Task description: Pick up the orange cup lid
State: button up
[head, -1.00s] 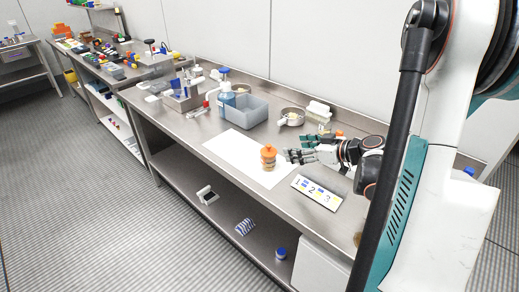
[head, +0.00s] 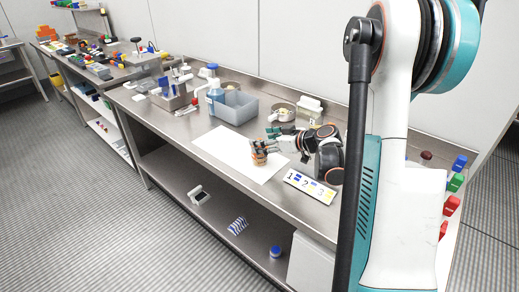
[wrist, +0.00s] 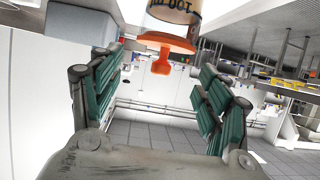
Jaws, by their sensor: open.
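The orange cup lid (wrist: 160,45) sits on a clear jar (wrist: 175,10) with a label, which appears upside down at the top of the wrist view. In the head view the jar (head: 259,158) stands on a white sheet (head: 232,155) on the steel bench, and my gripper partly hides its lid. My gripper (head: 268,140) is open at the jar, coming from the right. In the wrist view the lid shows between the green finger pads of my gripper (wrist: 160,75), with a gap on each side. I see no grip on it.
A grey bin (head: 236,108) and a blue bottle (head: 213,93) stand behind the sheet. A metal pan (head: 282,112) is at the back. A numbered card (head: 310,186) lies right of the sheet, near the front edge. The sheet's left part is clear.

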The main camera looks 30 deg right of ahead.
jog(key=x, duration=0.2)
jog(key=shift+w+a+f, duration=0.1)
jog(key=shift+w+f, duration=0.05)
jog(key=shift+w, duration=0.1)
jog(key=shift+c, duration=0.6)
jog(key=c, duration=0.7)
